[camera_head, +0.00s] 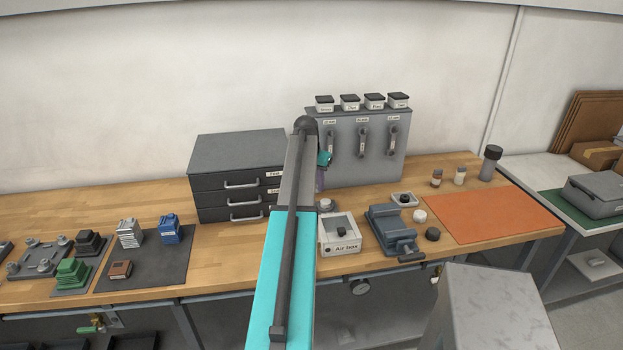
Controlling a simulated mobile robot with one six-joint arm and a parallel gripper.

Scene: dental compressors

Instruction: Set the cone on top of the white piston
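A small white round piece (420,216), which looks like the white piston, stands on the wooden bench between the grey vise and the orange mat. I cannot make out a cone for certain. A small grey round piece (326,204) sits behind the air box, partly hidden by my arm. My gripper is mostly hidden behind my arm; only a teal and purple bit of the wrist end shows in front of the grey cabinet. Its fingers, and anything in them, cannot be made out.
A grey vise (391,230) stands right of the white "Air box" (339,234). A black round piece (432,234) lies near the white one. The orange mat (490,217) is bare. A drawer unit (238,160) and grey cabinet (365,150) stand behind.

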